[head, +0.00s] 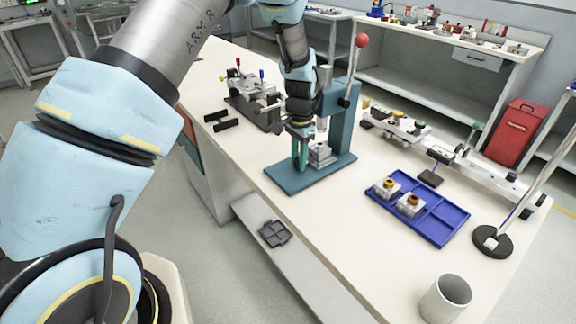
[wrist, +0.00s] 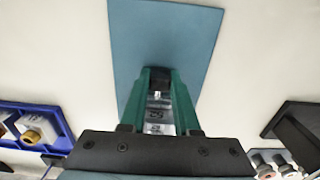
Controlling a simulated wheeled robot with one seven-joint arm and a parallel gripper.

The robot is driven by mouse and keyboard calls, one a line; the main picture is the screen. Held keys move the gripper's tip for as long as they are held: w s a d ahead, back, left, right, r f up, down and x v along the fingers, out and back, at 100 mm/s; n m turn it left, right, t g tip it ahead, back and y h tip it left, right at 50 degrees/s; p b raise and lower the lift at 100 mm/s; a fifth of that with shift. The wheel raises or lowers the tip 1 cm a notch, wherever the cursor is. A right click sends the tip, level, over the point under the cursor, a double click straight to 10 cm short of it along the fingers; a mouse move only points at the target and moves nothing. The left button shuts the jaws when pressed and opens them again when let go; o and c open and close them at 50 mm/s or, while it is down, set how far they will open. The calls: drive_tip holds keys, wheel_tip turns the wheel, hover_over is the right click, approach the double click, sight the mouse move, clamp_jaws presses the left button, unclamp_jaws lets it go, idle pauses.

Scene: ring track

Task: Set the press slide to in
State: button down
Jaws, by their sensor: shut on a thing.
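The teal press (head: 345,125) stands on its flat base plate (head: 290,182) on the bench, with a red-balled lever (head: 361,42) at its top right. The press slide (head: 320,154), a silver block, sits low under the ram. My gripper (head: 300,163) reaches down in front of it, at its left. In the wrist view my green fingers (wrist: 160,80) close on a small dark piece, which looks like the slide's handle (wrist: 160,73). A silver part with white markings (wrist: 157,115) shows between the fingers. The fingers hide much of the slide's near side.
A blue tray (head: 446,222) holding two silver blocks with coloured rings lies to the right. A fixture with coloured knobs (head: 250,86) stands behind left. A rail (head: 470,165) runs along the right edge.

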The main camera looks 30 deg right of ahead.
drive_tip(key=shift+d+r, duration=0.1)
drive_tip(key=shift+d, duration=0.2)
drive_tip(key=c, duration=0.6)
unclamp_jaws()
drive_tip(key=shift+c, duration=0.2)
wheel_tip(320, 180, up, 11)
drive_tip(key=b, duration=0.2)
drive_tip(key=shift+b, duration=0.4)
drive_tip(key=w+a+r+n, duration=0.15)
drive_tip(key=a+n, duration=0.25)
drive_tip(key=a, duration=0.7)
drive_tip(key=w+a+r+n, duration=0.15)
drive_tip(key=a+n, duration=0.25)
drive_tip(key=a, duration=0.8)
drive_tip(key=s+a+n, duration=0.3)
drive_tip(key=s+a, duration=0.1)
drive_tip(key=a, duration=0.4)
drive_tip(key=s+a+n+t, duration=0.1)
drive_tip(key=s+a+n, duration=0.2)
drive_tip(key=a, duration=0.5)
drive_tip(key=shift+s+a+f+n+t, duration=0.2)
drive_tip(key=shift+s+n+t, duration=0.1)
drive_tip(key=shift+s, duration=0.55)
